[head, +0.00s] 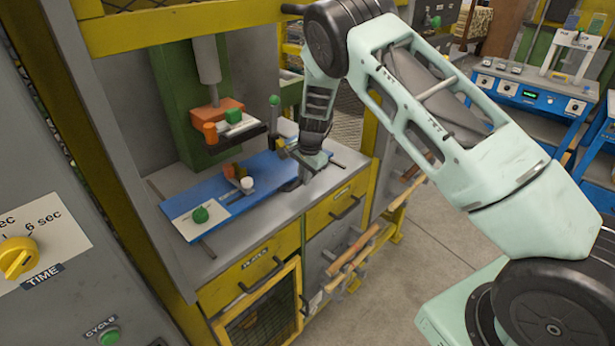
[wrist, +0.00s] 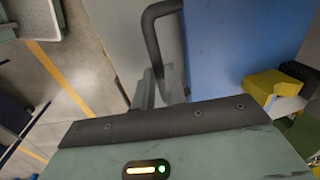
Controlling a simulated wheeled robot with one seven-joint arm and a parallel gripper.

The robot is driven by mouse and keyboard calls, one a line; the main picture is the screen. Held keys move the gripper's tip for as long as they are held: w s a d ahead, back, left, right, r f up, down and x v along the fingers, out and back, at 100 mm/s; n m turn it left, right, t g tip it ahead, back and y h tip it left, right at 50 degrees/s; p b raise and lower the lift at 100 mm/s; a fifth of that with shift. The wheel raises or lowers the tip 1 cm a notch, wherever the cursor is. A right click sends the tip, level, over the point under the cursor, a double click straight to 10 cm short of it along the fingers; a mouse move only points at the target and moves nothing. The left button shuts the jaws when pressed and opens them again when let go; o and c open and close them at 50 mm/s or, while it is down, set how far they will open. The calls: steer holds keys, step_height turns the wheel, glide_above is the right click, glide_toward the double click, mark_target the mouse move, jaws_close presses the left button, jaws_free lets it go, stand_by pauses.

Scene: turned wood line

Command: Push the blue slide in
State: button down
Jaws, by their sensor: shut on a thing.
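The blue slide (head: 245,190) is a long flat plate on the grey machine table, with a white end section at the left. It carries a green knob (head: 200,215) and a white knob (head: 247,183). My gripper (head: 303,172) is down at the slide's right part, near the table's front side. In the wrist view, my gripper (wrist: 160,84) is shut on a dark bent handle (wrist: 152,40), beside the blue slide (wrist: 232,45). The handle's far end and its joint to the slide are hidden.
A press head with an orange block (head: 217,110) hangs above the slide from a green column (head: 180,105). Yellow drawers (head: 250,270) with handles lie below the table. A grey control panel with a yellow dial (head: 17,257) stands at the left. Open floor (head: 440,210) lies to the right.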

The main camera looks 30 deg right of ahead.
steer(key=shift+w+a+r, duration=0.15)
steer(key=shift+w, duration=0.1)
steer(key=c, duration=1.5)
jaws_free()
steer(key=shift+w, duration=0.1)
steer(key=shift+o, duration=0.2)
steer(key=shift+s, duration=0.2)
